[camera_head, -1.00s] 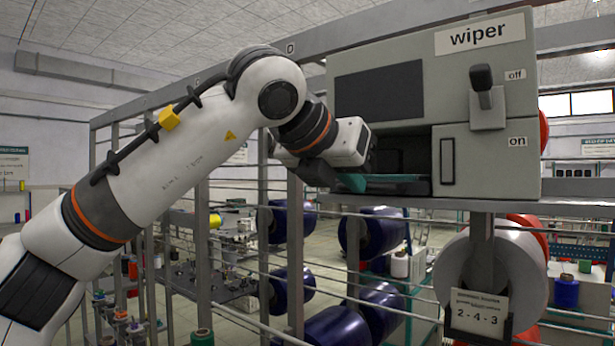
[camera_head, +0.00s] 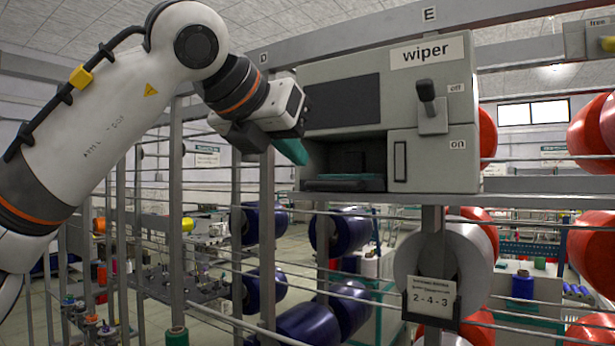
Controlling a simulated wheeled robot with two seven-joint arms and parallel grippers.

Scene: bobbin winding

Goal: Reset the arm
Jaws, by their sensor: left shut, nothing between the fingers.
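My left arm comes in from the left, and its gripper (camera_head: 293,151) with teal fingers is beside the left front of the grey wiper box (camera_head: 435,162). The fingers are shut and empty, outside the box and pointing down to the right. The box has a dark panel and an open recess (camera_head: 350,160) with a teal tray (camera_head: 345,183) at its bottom. A dark lever (camera_head: 427,97) on its front points up, nearer the "off" label than the "on" label. My right gripper is not in view.
The box stands on a grey metal rack with upright posts (camera_head: 267,230) and thin rails close below my arm. Dark blue spools (camera_head: 340,232) and red spools (camera_head: 590,245) hang around it.

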